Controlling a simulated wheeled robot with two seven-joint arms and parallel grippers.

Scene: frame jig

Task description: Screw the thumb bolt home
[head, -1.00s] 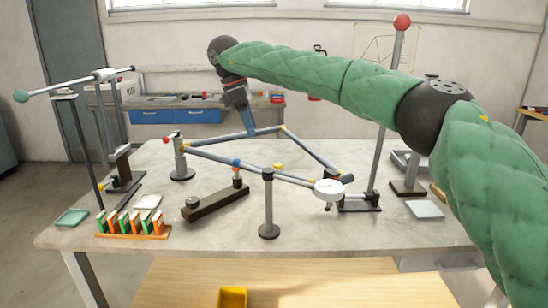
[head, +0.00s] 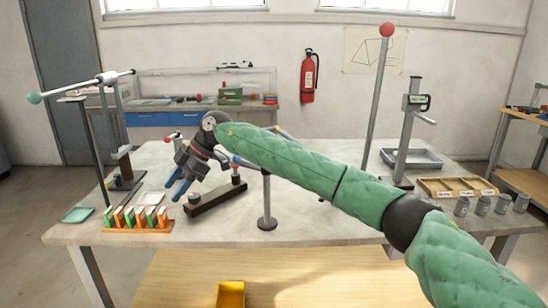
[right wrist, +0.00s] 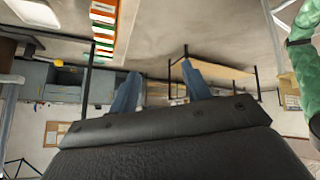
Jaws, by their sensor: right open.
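My right gripper (head: 173,194) is open and empty, fingers pointing down and left, over the left half of the table. Its two blue fingers stand apart with nothing between them in the right wrist view (right wrist: 160,78). A dark bar (head: 217,198) with an upright post lies just right of the fingers, apart from them in the picture. A small blue knob (head: 236,160) shows beside my arm. Which part is the thumb bolt I cannot tell. The grey tube frame (head: 288,135) is mostly hidden behind my right arm. My left gripper is not in view.
A rack of orange, green and white blocks (head: 138,219) stands at the table's front left and shows in the right wrist view (right wrist: 104,25). A grey post (head: 267,205) stands mid-table. A wooden tray (head: 455,187) and several grey cups are at right. The front middle is clear.

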